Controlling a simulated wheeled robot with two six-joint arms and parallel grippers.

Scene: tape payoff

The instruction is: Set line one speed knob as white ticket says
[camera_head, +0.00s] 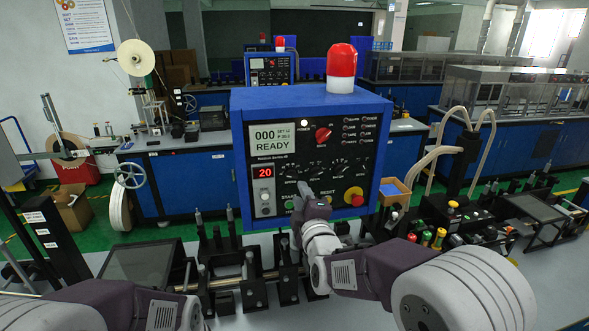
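A blue control box (375,108) with a black panel faces me in the middle of the head view. Its screen (269,139) reads "000" and "READY", and a red readout (264,172) shows 20. Below a larger red knob (323,134) is a row of small dials (337,172) with tick marks; their captions and settings are too small to read. My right gripper (304,188) is at the panel's lower middle, in front of the left part of this row. Whether it touches a knob or is open is unclear. My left gripper is out of view. I cannot pick out the white ticket.
A red stop button (354,196) on yellow sits right of my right gripper, and a green button (288,205) sits left. A red beacon (341,65) tops the box. Black rail fixtures (253,280) stand below. A dark flat screen (138,262) lies left; tubes and bottles stand right.

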